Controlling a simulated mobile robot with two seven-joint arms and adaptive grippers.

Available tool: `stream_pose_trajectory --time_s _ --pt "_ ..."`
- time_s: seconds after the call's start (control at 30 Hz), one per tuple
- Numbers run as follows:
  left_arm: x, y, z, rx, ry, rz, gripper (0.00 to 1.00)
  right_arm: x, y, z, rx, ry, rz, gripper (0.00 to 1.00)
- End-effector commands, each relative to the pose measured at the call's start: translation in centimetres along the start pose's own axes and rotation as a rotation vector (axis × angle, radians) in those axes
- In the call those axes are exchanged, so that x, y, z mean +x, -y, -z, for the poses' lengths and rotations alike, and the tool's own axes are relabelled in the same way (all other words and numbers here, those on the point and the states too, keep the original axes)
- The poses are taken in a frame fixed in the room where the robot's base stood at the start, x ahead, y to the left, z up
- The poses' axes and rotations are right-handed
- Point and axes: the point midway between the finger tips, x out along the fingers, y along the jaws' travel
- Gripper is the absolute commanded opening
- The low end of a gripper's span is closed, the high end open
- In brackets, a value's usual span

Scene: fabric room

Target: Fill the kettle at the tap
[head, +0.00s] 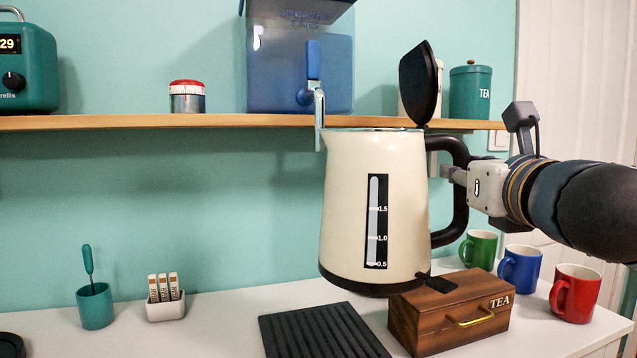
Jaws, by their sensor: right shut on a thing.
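The cream kettle (345,220) is held upright in the air, in front of the shelf. Its black lid (420,82) stands open, and its gauge reads 0.5 to 1.5; I cannot tell the water level. My right gripper (455,176) comes in from the right and is shut on the kettle's black handle (461,215). The blue water tank (275,75) on the shelf has a tap (319,105) with a blue lever (313,60). The tap's outlet overlaps the kettle's spout at its left rim; the depth between them is unclear. No water stream shows. My left gripper is out of view.
Below the kettle are a black ridged mat (310,335) and a wooden tea box (425,325). Green (478,247), blue (520,268) and red (576,293) mugs stand at right. The wooden shelf (150,122) runs behind. The counter's left front is mostly clear.

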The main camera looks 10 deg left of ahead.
Motion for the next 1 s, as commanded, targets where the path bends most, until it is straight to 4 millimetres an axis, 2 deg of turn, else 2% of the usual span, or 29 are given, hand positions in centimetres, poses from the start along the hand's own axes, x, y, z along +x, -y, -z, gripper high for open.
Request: stream_pose_trajectory --time_s 0.07,0.17,0.4,0.5,1.0 --pt "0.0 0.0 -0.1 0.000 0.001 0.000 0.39 -0.1 -0.1 -0.6 0.004 0.008 -0.003 0.00" --pt "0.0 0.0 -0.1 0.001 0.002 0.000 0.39 -0.1 -0.1 0.1 0.002 0.007 -0.005 0.00" --pt "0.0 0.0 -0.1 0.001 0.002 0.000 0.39 -0.1 -0.2 3.8 0.003 0.005 -0.004 0.00" --pt "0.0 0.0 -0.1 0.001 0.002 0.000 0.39 -0.1 -0.3 4.8 0.002 0.006 -0.004 0.00" --pt "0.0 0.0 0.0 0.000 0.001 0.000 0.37 -0.1 -0.3 5.5 0.001 0.004 -0.004 0.00"
